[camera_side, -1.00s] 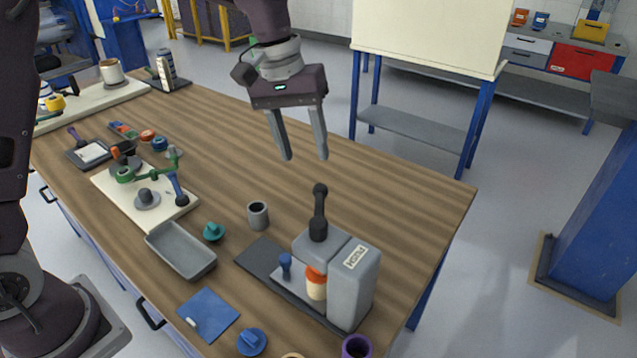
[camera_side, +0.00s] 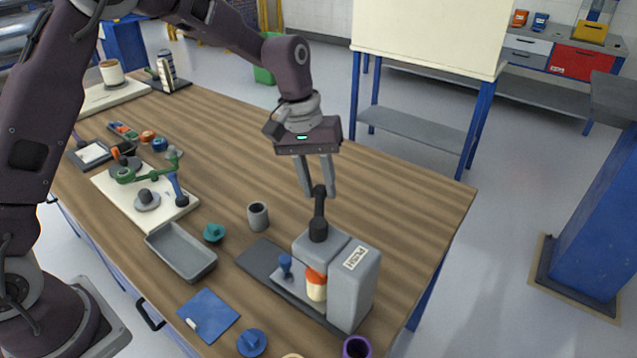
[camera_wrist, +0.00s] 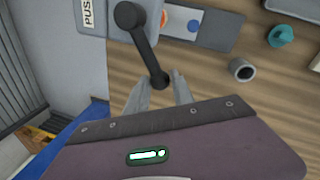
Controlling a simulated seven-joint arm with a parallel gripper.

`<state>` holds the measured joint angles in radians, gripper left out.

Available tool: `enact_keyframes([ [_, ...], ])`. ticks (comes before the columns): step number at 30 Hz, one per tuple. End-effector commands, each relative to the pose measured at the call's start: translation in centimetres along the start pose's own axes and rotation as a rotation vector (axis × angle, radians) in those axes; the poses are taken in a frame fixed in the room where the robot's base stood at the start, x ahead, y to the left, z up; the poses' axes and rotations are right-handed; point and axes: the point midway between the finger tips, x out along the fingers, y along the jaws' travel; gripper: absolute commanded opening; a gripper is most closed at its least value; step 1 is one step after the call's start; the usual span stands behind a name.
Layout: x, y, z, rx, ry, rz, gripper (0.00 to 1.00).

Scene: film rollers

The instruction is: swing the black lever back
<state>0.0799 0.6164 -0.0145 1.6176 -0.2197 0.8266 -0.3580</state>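The black lever (camera_side: 319,212) rises from the top of a grey press machine (camera_side: 351,283) labelled PUSH and stands roughly upright in the side view. The lever also shows in the wrist view (camera_wrist: 144,47), its round knob end pointing at the fingers. My gripper (camera_side: 320,194) is open, with its fingers down at the height of the lever's knob. In the wrist view the fingertips (camera_wrist: 163,80) lie on either side of the knob or close by it. I cannot tell whether they touch it.
An orange-and-cream bottle (camera_side: 316,285) and a blue knob (camera_side: 285,265) stand at the press's front. A grey cup (camera_side: 258,216), teal knob (camera_side: 214,232) and grey tray (camera_side: 181,251) lie to the left. The table behind the press is clear.

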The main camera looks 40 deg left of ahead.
Motion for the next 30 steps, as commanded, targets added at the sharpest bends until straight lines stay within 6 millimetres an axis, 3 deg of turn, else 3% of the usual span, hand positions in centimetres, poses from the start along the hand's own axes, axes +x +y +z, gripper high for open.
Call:
enact_keyframes([
  [3, -0.02, 0.00, -0.01, 0.000, 0.000, 0.000, 0.00],
  [30, -0.08, 0.00, -0.04, 0.001, 0.001, 0.000, 0.00],
])
